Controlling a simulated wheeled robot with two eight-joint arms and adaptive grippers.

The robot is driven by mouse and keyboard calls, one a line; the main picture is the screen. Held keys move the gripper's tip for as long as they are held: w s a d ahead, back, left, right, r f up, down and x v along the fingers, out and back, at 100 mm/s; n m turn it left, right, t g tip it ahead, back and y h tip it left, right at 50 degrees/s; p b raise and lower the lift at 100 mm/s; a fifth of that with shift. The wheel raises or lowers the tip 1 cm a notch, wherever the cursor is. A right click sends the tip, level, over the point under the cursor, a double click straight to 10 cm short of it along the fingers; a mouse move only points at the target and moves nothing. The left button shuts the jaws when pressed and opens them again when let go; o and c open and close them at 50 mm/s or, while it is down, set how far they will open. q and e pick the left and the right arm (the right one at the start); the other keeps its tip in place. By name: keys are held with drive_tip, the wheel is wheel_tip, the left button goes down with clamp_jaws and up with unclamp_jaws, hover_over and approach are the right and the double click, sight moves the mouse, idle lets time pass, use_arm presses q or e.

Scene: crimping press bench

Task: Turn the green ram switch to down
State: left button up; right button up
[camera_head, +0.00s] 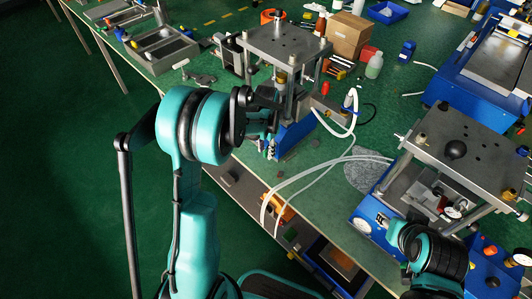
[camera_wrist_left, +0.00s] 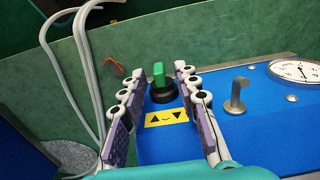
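In the left wrist view, the green ram switch (camera_wrist_left: 158,74) stands upright in the picture on a round black base. It sits on a blue panel (camera_wrist_left: 255,125), with a yellow label (camera_wrist_left: 167,118) bearing two black triangles in front of it. My left gripper (camera_wrist_left: 152,82) is open and empty; its fingers frame the switch without visible contact. In the head view my left gripper (camera_head: 268,121) is at the blue base of the left press (camera_head: 283,45), and the switch is hidden there. My right arm is at the lower right; its fingertips cannot be made out.
A metal hook (camera_wrist_left: 236,97) and a round gauge (camera_wrist_left: 295,71) lie right of the switch. White hoses (camera_head: 300,178) cross the bench between the presses. The right press (camera_head: 460,140) stands beside a grey cloth (camera_head: 358,172). Trays (camera_head: 165,50) occupy the back left.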

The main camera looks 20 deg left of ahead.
use_arm(q)
drive_tip(key=shift+f, duration=0.5)
clamp_jaws()
